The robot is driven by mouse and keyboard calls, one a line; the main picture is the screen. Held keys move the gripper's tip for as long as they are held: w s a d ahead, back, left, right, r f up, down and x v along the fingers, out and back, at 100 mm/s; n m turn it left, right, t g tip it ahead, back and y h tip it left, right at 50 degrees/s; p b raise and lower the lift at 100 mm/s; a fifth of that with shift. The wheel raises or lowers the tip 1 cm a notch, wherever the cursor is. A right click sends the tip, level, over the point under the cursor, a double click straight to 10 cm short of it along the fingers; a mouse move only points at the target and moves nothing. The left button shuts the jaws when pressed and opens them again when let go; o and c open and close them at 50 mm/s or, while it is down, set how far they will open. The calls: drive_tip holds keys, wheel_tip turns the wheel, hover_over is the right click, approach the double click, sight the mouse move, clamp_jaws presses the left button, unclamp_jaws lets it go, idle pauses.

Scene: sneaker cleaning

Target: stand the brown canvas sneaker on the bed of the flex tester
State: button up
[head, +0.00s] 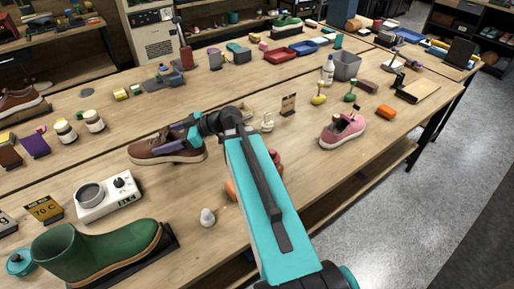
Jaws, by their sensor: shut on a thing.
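A brown sneaker (150,151) with a pale sole is at the left of centre in the head view, toe to the left. My gripper (174,139) reaches down to its upper from the right and is shut on it; the fingers partly hide the shoe's opening. The sneaker looks close to upright, at or just above the wooden table; I cannot tell if its sole touches. A small blue-grey device (165,78) stands farther back; I cannot tell whether it is the flex tester.
A white heater-like device (110,197) and a green boot (95,251) stand at the front left. A pink sneaker (342,131) is to the right. Table between the sneaker and the blue-grey device looks mostly clear.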

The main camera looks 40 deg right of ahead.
drive_tip(key=d+r+m+t+h+b, duration=0.25)
drive_tip(key=d+b, duration=0.35)
drive_tip(key=d, duration=1.1)
drive_tip(key=s+d+r+m+t+h+b, duration=0.15)
drive_tip(key=s+d+b, duration=0.3)
drive_tip(key=d, duration=0.55)
drive_tip(key=s+d+r+m+h+b, duration=0.1)
drive_tip(key=s+d+m+h+b, duration=0.3)
drive_tip(key=d, duration=0.7)
wheel_tip(320, 180, down, 7)
drive_tip(key=n+y, duration=0.1)
drive_tip(key=shift+s+a+n+y, duration=0.2)
drive_tip(key=shift+a+n+y, duration=0.1)
drive_tip(key=shift+n, duration=0.1)
wheel_tip(320, 180, down, 6)
drive_tip(key=p, duration=0.1)
drive_tip(key=shift+d+f, duration=0.1)
drive_tip(key=shift+f+p, duration=0.4)
drive_tip(key=shift+f, duration=1.4)
